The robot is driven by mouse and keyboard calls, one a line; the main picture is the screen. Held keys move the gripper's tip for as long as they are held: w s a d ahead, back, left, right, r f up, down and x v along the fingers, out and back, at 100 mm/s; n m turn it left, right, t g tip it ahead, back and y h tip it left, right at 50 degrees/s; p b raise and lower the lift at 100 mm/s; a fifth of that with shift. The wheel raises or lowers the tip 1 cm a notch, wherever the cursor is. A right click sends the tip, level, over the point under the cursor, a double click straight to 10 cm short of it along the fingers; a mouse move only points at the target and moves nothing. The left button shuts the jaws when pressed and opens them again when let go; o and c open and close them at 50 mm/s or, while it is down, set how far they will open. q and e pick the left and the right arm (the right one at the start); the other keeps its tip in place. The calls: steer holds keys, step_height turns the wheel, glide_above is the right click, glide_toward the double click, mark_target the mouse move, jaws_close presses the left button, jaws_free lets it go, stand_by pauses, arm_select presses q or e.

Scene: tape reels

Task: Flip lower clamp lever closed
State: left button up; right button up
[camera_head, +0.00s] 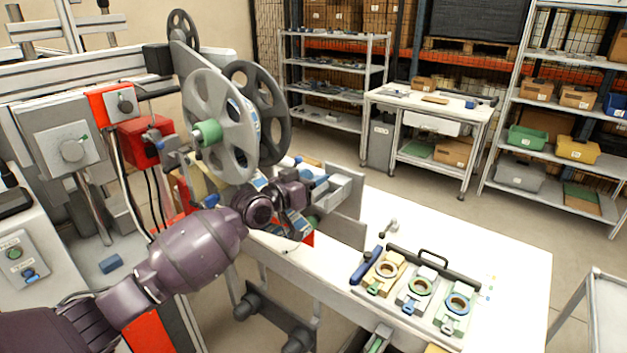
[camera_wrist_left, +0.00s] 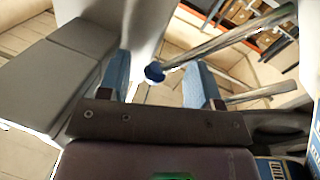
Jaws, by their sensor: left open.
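My left gripper (camera_head: 318,195) reaches in from the left, beside the machine below the reels. It is open, and its two blue finger pads show in the left wrist view (camera_wrist_left: 165,85). A metal rod with a dark blue end knob (camera_wrist_left: 155,72) lies between and beyond the pads in that view. It looks like a clamp lever; I see a gap around the knob and cannot tell if anything touches. In the head view my wrist hides most of the clamp area. The grey reel (camera_head: 225,100) with a green hub stands above my wrist. My right gripper is not in view.
A white table (camera_head: 500,255) extends right, holding a row of ring fixtures (camera_head: 420,285) and a dark handle. Grey blocks (camera_wrist_left: 50,75) stand close left of the fingers in the wrist view. A second rod (camera_wrist_left: 260,95) passes by the right finger. Shelves stand behind.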

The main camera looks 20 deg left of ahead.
arm_select(q)
jaws_close()
stand_by(0.3)
steer(key=shift+s, duration=0.1)
